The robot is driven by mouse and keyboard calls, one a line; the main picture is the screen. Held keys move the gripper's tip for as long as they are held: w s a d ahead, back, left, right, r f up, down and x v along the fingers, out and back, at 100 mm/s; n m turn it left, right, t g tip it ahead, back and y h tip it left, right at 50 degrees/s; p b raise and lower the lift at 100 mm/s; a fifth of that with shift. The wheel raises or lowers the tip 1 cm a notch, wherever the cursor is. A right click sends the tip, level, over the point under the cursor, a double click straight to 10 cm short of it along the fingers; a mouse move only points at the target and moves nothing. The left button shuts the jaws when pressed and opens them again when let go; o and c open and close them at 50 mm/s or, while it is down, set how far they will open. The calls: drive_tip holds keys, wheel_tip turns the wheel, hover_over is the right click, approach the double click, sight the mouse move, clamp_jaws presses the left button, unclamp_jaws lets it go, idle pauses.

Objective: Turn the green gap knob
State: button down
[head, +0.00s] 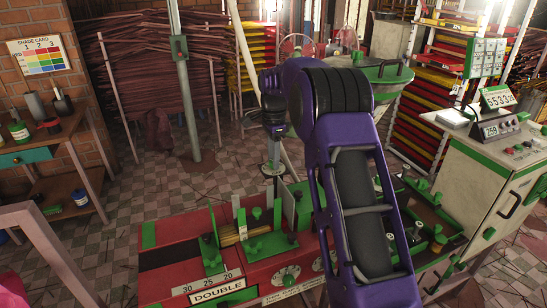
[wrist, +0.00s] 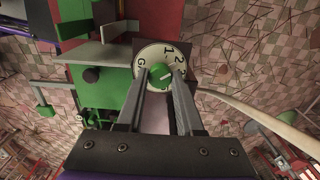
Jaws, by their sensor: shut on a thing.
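The green gap knob (wrist: 160,73) sits at the centre of a round white dial (wrist: 146,55) marked with a G and the numbers 1, 2 and 3. A pale line on the knob points toward the upper right. My gripper (wrist: 167,77) is shut on the knob, with one finger on each side of it. In the head view my gripper (head: 272,168) points down at the far side of the red machine (head: 190,225). I cannot make out the knob there.
Green blocks and a grey plate stand beside the dial in the wrist view. A pale hose (wrist: 250,108) runs to the right. In the head view a cream cabinet (head: 485,185) stands at right and a wooden bench (head: 50,135) at left.

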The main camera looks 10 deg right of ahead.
drive_tip(key=c, duration=0.5)
unclamp_jaws()
drive_tip(key=shift+c, duration=0.2)
wheel_tip(320, 180, up, 18)
drive_tip(key=shift+f, duration=0.25)
